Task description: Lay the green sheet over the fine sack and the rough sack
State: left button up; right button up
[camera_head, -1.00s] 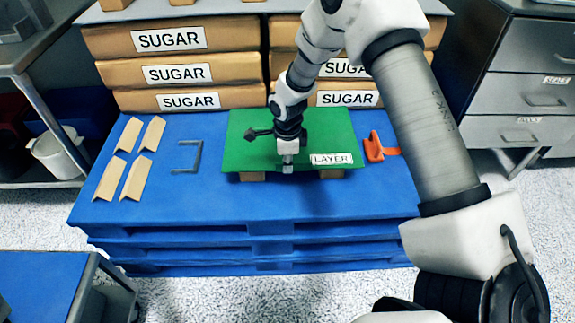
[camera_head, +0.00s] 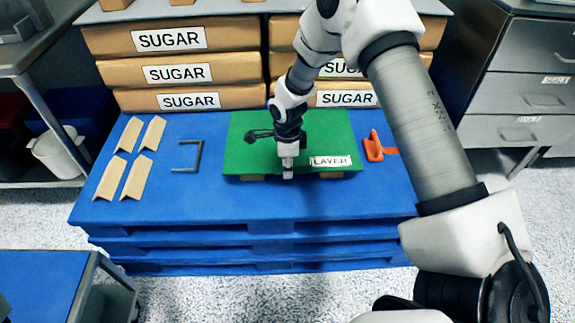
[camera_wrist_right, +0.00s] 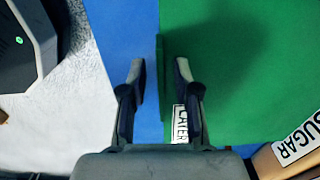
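My right gripper (camera_head: 288,174) is at the middle of the sheet's front edge. In the right wrist view its fingers (camera_wrist_right: 162,95) stand apart on either side of the green sheet's edge, with gaps visible. My left gripper is not in view.
The blue pallet stack (camera_head: 230,205) has free room in front. Left are a grey bracket (camera_head: 190,157) and several tan angled pieces (camera_head: 138,178). An orange tool (camera_head: 374,147) lies close to the sheet's right. Sugar sacks (camera_head: 228,68) stand behind.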

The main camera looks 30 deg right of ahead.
jog(key=shift+r, duration=0.45)
notch_tip(320, 180, up, 12)
jog(key=p, duration=0.3)
jog(key=s+a+f+n, duration=0.3)
jog(key=s+f+n, duration=0.3)
jog(key=f, duration=0.2)
jog(key=s+a+f+n, duration=0.4)
jog(key=s+f+n, duration=0.15)
jog(key=f, duration=0.25)
jog(key=s+f+n, duration=0.3)
jog(key=s+n, duration=0.3)
jog(key=s, duration=0.2)
jog(key=s+a+f+n, duration=0.1)
jog(key=s+f+n, duration=0.2)
jog(key=s+n, duration=0.3)
jog(key=s, duration=0.3)
jog(key=shift+a, duration=0.25)
jog(key=shift+w+n, duration=0.1)
jog(key=shift+n, duration=0.15)
